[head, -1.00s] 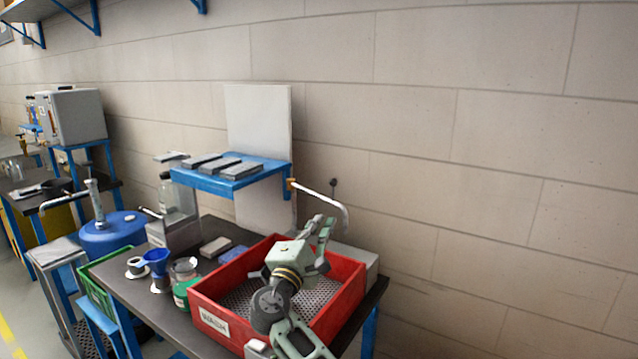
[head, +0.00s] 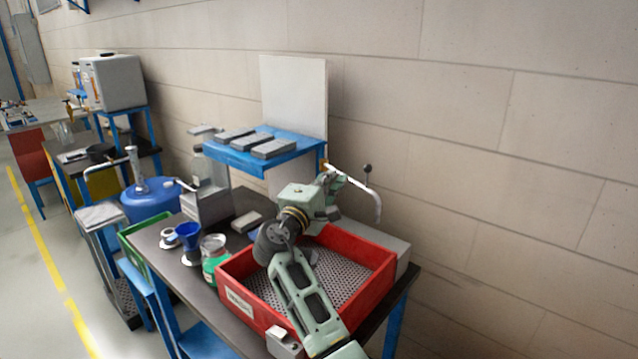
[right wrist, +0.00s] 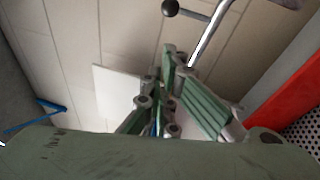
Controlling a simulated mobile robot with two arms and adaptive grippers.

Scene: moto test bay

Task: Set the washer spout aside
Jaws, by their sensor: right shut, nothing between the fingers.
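The washer spout (head: 367,188) is a pale bent pipe reaching out from the wall side above the red tray, its end turned down. It also shows in the right wrist view (right wrist: 209,40), close to the right of the fingers. A lever with a dark ball knob (head: 367,168) stands beside it. My right gripper (head: 328,178) is shut and empty, near the wall end of the spout. In the right wrist view its fingertips (right wrist: 168,50) point up beside the pipe; whether they touch it I cannot tell. My left gripper is not in view.
The red tray (head: 240,301) with a perforated floor lies under my right arm. A blue shelf (head: 245,160) with grey blocks is left of the spout. A blue funnel (head: 189,232) and a green jar (head: 213,256) stand left of the tray. The wall right of the spout is bare.

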